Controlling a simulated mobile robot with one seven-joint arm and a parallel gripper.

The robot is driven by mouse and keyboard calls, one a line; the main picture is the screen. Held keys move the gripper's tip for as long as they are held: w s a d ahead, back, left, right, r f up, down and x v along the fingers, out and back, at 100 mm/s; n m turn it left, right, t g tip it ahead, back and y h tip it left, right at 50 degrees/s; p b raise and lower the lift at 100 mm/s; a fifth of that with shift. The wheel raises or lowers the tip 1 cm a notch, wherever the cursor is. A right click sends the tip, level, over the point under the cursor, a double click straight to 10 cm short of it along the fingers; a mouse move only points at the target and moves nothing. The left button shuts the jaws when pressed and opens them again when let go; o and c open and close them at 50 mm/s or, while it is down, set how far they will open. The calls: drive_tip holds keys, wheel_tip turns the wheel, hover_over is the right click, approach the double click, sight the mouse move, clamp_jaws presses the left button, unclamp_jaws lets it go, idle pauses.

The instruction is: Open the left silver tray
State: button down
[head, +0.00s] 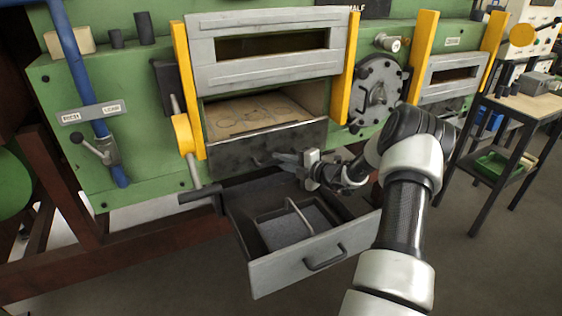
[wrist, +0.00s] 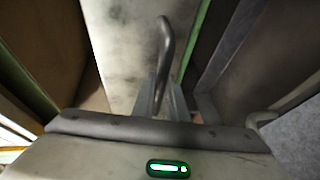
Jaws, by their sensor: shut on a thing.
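The left silver drawer-like tray (head: 262,278) stands pulled out below the left furnace opening, with a handle on its front. Above it, a grey metal panel (head: 235,155) hangs below the opening; it fills the middle of the wrist view (wrist: 122,45). My gripper (head: 283,158) is at this panel, not at the drawer handle (head: 325,258). In the wrist view my gripper's fingers (wrist: 162,92) are shut on a curved metal bar handle (wrist: 166,45) on the panel. The fingertips are partly hidden behind the bar.
A smaller pan (head: 290,235) with a raised handle (head: 300,215) lies inside the open drawer. A grey slotted door (head: 265,45) stands raised between yellow posts (head: 188,90). A lever (head: 200,193) juts out left of the drawer. A table (head: 535,105) stands at the right.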

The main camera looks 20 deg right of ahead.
drive_tip(key=shift+s, duration=0.1)
drive_tip(key=s+p, duration=1)
drive_tip(key=s, duration=1.9)
drive_tip(key=shift+s+d+p, duration=0.3)
drive_tip(key=shift+d+p, duration=0.05)
drive_tip(key=shift+d, duration=0.1)
drive_tip(key=c, duration=1.8)
unclamp_jaws()
drive_tip(key=shift+o, duration=0.2)
drive_tip(key=v, duration=1.7)
drive_tip(key=shift+s+d, duration=0.15)
drive_tip(key=shift+r, duration=0.1)
